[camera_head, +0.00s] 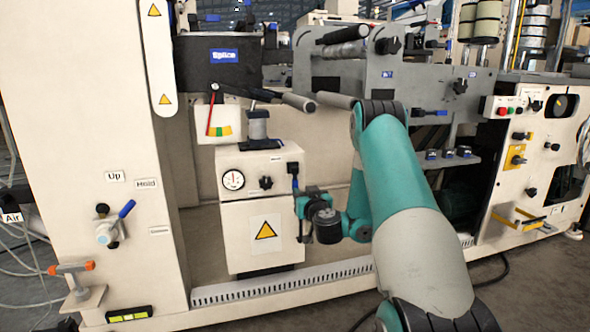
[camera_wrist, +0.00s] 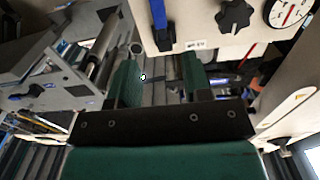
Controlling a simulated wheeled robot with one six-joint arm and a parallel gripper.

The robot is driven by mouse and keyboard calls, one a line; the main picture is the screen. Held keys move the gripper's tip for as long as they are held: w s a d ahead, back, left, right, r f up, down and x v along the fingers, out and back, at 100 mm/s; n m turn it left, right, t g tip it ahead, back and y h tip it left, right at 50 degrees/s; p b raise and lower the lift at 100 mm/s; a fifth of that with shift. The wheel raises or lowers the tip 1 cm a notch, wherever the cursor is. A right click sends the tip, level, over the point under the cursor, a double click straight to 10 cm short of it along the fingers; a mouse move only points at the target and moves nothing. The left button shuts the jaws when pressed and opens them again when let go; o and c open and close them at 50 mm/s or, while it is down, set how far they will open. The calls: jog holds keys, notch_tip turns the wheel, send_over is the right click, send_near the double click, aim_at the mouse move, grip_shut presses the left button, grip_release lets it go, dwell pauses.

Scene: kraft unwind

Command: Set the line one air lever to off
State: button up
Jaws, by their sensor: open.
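A blue lever (camera_head: 295,183) hangs down from a black block on the right side of the cream gauge box (camera_head: 232,215). In the wrist view the blue lever (camera_wrist: 159,22) shows at the top, beside a small label (camera_wrist: 196,45) that I cannot read surely. My gripper (camera_head: 301,218) is just below the lever in the head view. In the wrist view my gripper (camera_wrist: 160,68) has its two green fingers apart, with nothing seen held between them. The lever appears beyond the fingertips, and I cannot tell whether they touch it.
The box also carries a round gauge (camera_head: 233,180), a black knob (camera_head: 266,183) and a warning label (camera_head: 265,229). Another blue-handled valve (camera_head: 110,226) is on the left panel. A slotted rail (camera_head: 285,285) runs below the box.

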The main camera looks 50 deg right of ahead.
aim_at(296, 182)
jog(key=shift+r+p+x, duration=0.2)
jog(key=shift+p+x, duration=0.95)
jog(key=shift+p, duration=1.5)
jog(key=shift+r+p+x, duration=0.15)
jog(key=shift+p+x, duration=1)
jog(key=shift+p, duration=1.45)
jog(key=shift+w+d+f+p, duration=0.15)
jog(key=shift+w+p, duration=0.25)
jog(key=shift+w, duration=0.1)
jog(key=shift+w+d+f+p, duration=0.15)
jog(key=shift+w+p, duration=0.2)
jog(key=shift+w, duration=0.1)
jog(key=shift+w+d+r+p, duration=0.1)
jog(key=shift+w+d+p, duration=0.35)
jog(key=shift+w+p, duration=0.1)
jog(key=shift+w+d, duration=0.15)
jog(key=shift+w, duration=0.2)
jog(key=shift+x, duration=0.95)
jog(key=shift+d, duration=0.1)
jog(key=shift+c, duration=0.4)
grip_shut()
